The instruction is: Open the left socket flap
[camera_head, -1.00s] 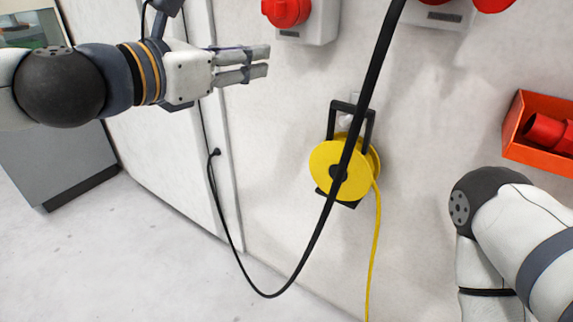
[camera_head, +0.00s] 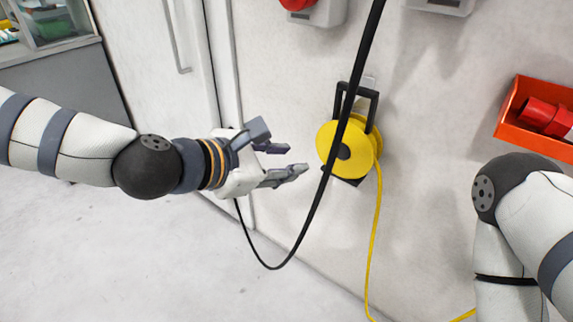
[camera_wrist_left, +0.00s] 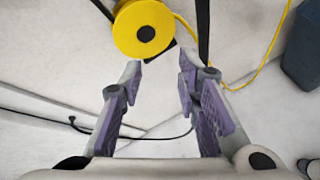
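The left socket is a grey wall box (camera_head: 322,14) with a red round flap (camera_head: 298,4), cut off by the top edge of the head view. Whether the flap is shut cannot be told. My left gripper (camera_head: 296,158) is open and empty, well below the socket and just left of the hanging black cable (camera_head: 331,165). In the left wrist view its two fingers (camera_wrist_left: 158,76) stand apart with nothing between them. My right arm shows at the right, but its gripper is out of view.
A yellow cable reel (camera_head: 369,147) hangs on the wall, right of my left gripper, with its yellow cable running down. Another grey socket box (camera_head: 445,6) is at the top right. An orange-red bin (camera_head: 515,127) is at the right.

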